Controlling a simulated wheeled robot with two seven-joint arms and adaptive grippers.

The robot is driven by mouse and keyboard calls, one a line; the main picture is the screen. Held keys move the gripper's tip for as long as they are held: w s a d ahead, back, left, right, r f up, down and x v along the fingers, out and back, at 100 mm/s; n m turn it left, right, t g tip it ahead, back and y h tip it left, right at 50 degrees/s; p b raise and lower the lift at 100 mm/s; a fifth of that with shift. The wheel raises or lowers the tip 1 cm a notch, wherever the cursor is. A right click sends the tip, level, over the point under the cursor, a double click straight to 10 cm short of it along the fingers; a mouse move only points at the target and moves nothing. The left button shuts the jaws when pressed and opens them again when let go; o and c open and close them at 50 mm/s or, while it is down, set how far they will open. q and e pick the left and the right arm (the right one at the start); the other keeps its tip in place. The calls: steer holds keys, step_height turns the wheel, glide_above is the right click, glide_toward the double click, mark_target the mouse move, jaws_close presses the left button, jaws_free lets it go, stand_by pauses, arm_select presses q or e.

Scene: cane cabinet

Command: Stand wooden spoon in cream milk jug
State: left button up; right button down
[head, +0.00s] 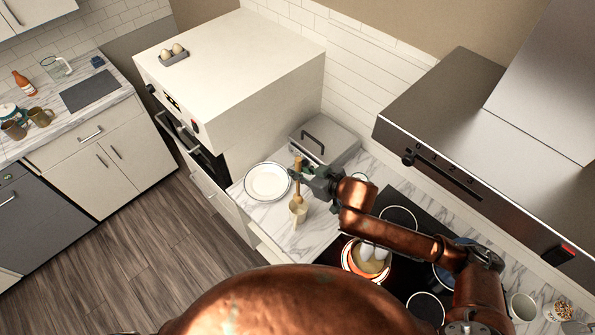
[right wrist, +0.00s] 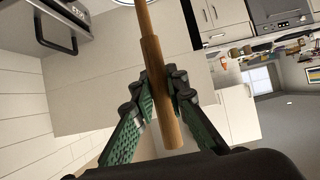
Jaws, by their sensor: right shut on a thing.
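My right gripper (head: 300,172) is shut on the spoon's upper part. In the right wrist view the spoon (right wrist: 152,65) runs between the green fingers of the gripper (right wrist: 163,95), its handle end towards the camera. The jug is not clearly visible there. My left gripper is not in view.
A white plate (head: 267,182) lies left of the jug. A grey bin with a black handle (head: 324,138) stands behind. The range hood (head: 440,120) overhangs the right side.

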mark_target(299, 191)
steer(key=shift+s+f+b, duration=0.15)
steer(key=shift+f+b, duration=0.3)
steer(key=shift+f, duration=0.9)
steer(key=shift+f+b, duration=1.05)
steer(key=shift+f, duration=1.5)
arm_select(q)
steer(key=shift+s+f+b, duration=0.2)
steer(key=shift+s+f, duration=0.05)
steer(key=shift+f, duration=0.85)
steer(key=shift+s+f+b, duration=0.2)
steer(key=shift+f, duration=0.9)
arm_select(e)
steer(key=shift+f, duration=1.1)
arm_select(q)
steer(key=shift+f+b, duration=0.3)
arm_select(e)
steer(key=shift+f, duration=0.65)
steer(key=c, duration=1.8)
jaws_free()
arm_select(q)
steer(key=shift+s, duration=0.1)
arm_select(e)
steer(key=v, duration=1.2)
steer(key=shift+f, duration=0.1)
